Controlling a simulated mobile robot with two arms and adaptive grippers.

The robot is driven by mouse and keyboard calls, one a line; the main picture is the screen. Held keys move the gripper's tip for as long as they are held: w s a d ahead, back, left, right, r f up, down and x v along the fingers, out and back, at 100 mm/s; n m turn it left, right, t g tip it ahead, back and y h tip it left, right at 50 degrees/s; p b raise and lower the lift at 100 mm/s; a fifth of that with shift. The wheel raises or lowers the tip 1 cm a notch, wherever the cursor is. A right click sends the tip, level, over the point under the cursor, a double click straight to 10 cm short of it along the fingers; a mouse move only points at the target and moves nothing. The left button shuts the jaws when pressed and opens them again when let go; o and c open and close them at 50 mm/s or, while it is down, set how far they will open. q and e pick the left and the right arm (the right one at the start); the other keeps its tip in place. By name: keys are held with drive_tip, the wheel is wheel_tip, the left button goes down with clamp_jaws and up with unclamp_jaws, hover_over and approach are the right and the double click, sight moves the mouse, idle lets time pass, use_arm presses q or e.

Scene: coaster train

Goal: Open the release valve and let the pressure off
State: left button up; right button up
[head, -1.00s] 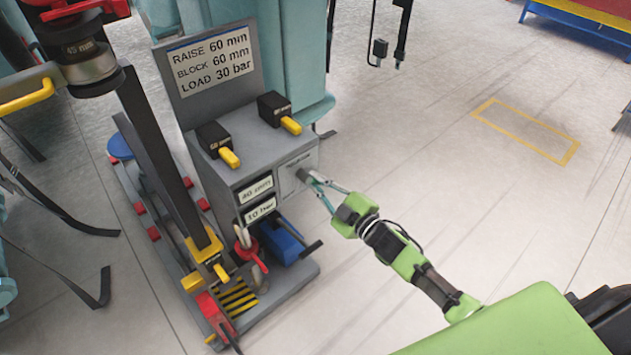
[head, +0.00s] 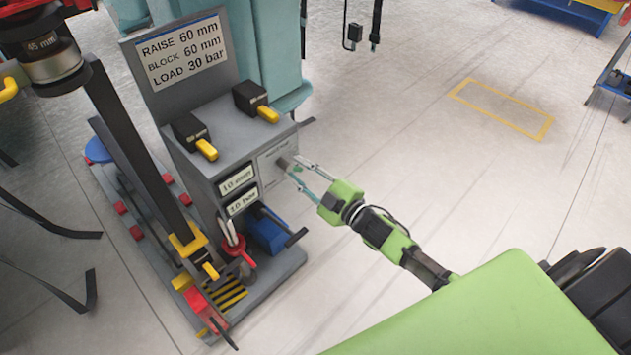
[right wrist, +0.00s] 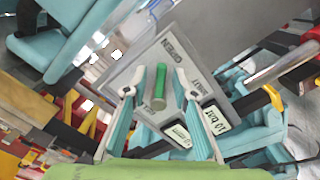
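The release valve shows as a green handle (right wrist: 159,93) on a grey plate (right wrist: 140,66) with lettering at two sides, in the right wrist view. In the head view the plate (head: 275,168) is on the right side of the grey control cabinet (head: 215,150). My right gripper (right wrist: 160,84) is open, with one finger on each side of the green handle; contact cannot be made out. In the head view my right gripper (head: 296,170) is at the plate. Two readouts, which look like 10 mm (head: 238,179) and 10 bar (head: 243,201), are on the front. My left gripper is not in view.
Two black boxes with yellow levers (head: 257,100) stand on the cabinet top. A sign (head: 181,50) reads raise 60 mm, block 60 mm, load 30 bar. A blue box (head: 267,230) with a dark bar is below the plate.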

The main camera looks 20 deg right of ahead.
drive_tip(key=v, duration=1.1)
